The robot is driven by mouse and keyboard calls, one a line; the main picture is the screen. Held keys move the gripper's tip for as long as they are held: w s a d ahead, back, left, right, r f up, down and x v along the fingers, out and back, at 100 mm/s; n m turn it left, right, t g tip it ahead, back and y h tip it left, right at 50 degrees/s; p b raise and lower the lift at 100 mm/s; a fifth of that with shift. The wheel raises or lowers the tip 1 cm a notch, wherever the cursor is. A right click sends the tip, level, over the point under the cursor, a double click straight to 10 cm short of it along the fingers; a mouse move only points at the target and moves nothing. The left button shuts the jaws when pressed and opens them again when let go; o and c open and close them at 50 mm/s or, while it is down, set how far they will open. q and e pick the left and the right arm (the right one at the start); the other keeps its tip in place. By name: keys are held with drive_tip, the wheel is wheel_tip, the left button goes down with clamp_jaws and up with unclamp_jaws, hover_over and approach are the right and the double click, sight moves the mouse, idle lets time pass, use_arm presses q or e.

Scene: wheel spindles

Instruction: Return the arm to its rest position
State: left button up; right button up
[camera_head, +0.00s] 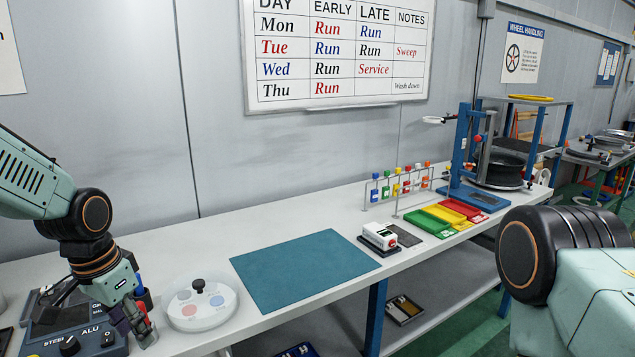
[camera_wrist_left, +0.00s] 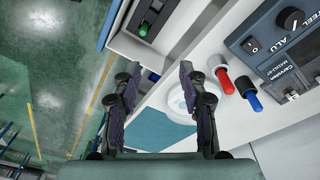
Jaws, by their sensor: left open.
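My left gripper (camera_head: 133,322) is low over the front left of the bench, beside the control box and left of the round white tray. In the left wrist view its two dark fingers (camera_wrist_left: 157,88) are apart, with nothing held between them. My left arm bends down from the left edge. My right arm shows only as a large joint and link at the lower right; its gripper is out of view.
The control box (camera_wrist_left: 289,48) has a knob and red and blue parts beside it. The round tray (camera_head: 203,312) and a teal mat (camera_head: 304,266) lie to the right. Farther right are a white device (camera_head: 380,236), coloured bins (camera_head: 440,216) and a blue stand (camera_head: 463,150).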

use_arm(q)
drive_tip(key=s+d+f+n, duration=0.1)
drive_tip(key=s+d+f, duration=0.3)
drive_tip(key=f, duration=0.5)
drive_tip(key=s+d+f+n, duration=0.1)
drive_tip(key=s+d+f, duration=0.1)
drive_tip(key=s+f, duration=0.5)
drive_tip(key=s+d+f+n, duration=0.1)
drive_tip(key=s+f, duration=0.2)
drive_tip(key=s, duration=0.3)
drive_tip(key=s+f+n+g, duration=0.1)
drive_tip(key=s+f, duration=0.3)
drive_tip(key=s, duration=0.3)
drive_tip(key=s+d+f+n, duration=0.1)
drive_tip(key=s+f, duration=0.2)
drive_tip(key=s, duration=0.3)
wheel_tip(320, 180, down, 14)
drive_tip(key=b, duration=1.5)
drive_tip(key=shift+w+a+f+y, duration=0.2)
drive_tip(key=shift+a+f+y, duration=0.05)
drive_tip(key=shift+y, duration=0.15)
